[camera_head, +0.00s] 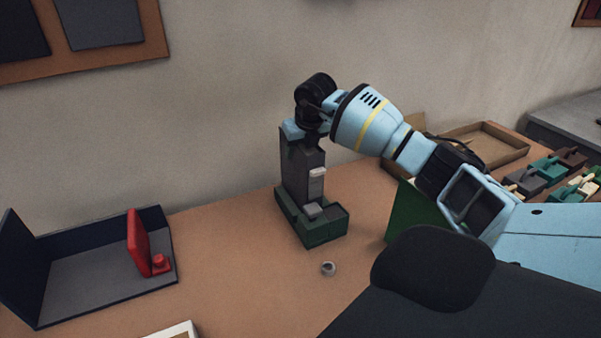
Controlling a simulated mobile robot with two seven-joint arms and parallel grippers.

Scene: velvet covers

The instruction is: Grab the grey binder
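The grey binder (298,172) is a dark grey upright block with a light label-like piece on its front. It stands in a small green holder (322,233) on the table. My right gripper (306,131) comes in from the right, pointing down at the binder's top edge. Its light blue fingertips are at the top of the binder; I cannot tell whether they are shut on it. My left gripper is not in view.
A navy open tray (80,268) with a red upright piece (139,243) stands at the left. A small grey ring (328,268) lies in front of the holder. A green panel (413,214) and a brown tray (488,145) with several small coloured blocks nearby are at the right.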

